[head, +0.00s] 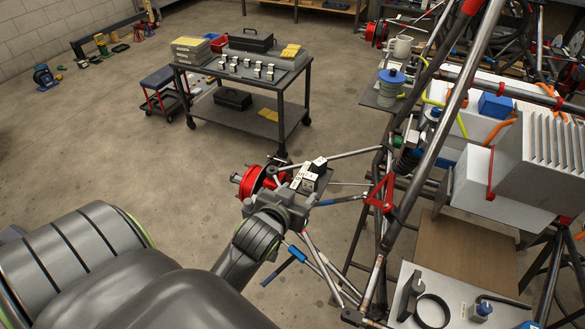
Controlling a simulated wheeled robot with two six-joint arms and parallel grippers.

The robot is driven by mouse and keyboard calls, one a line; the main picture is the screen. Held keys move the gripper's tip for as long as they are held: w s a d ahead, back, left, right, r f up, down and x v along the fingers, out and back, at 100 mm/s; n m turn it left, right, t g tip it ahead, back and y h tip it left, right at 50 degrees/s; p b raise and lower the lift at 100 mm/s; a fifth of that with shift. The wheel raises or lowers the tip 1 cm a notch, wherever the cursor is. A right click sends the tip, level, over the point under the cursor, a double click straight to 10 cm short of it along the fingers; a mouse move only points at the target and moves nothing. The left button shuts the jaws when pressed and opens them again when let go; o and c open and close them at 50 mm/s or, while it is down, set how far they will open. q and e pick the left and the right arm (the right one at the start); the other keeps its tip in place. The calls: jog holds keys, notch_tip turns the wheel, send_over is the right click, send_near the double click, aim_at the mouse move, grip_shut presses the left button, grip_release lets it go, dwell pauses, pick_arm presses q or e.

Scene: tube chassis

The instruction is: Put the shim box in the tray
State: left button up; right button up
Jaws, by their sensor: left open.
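My left gripper (303,188) is near the middle of the head view, over the red wheel hub of the chassis. It is open. A small black-and-white box (318,166), which looks like a shim box, is right at its fingertips; I cannot tell whether they touch it. A flat dark surface, perhaps the tray (324,183), shows partly beneath the box. The gripper and the box hide much of it. My right gripper is not in view.
A dark cart (300,68) at the back holds several small black-and-white boxes, a black toolbox (250,41) and yellow items. The tube chassis (447,110) fills the right side, with its struts close to my gripper. The floor between is clear.

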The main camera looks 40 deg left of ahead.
pick_arm(q)
jog(key=shift+v, duration=1.3)
